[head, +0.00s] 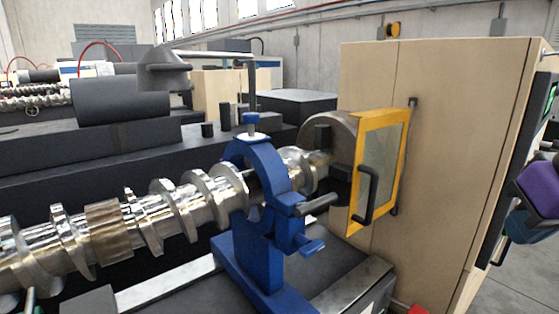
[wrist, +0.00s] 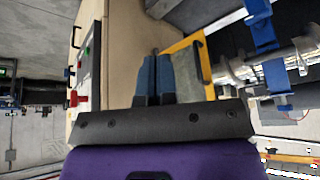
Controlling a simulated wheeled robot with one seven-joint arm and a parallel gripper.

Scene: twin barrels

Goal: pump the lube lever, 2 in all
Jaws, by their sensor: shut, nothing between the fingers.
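My gripper (wrist: 157,60) is shut and empty, its two blue fingers together in the wrist view. They point toward the tan cabinet (wrist: 118,60) and the yellow-framed guard. In the head view my purple wrist part (head: 541,186) is at the right edge, beside the cabinet's panel side. I cannot tell for sure which part is the lube lever. Small red parts (wrist: 75,153) stick out by the cabinet's side in the wrist view, and a red piece (head: 418,309) shows at the bottom edge of the head view. My fingers appear apart from all of these.
The yellow guard (head: 382,120) with a black handle stands out from the cabinet (head: 455,130). A blue steady rest (head: 262,215) holds a shiny screw shaft (head: 130,225) in the machine. Open floor (head: 525,270) lies to the right of the cabinet.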

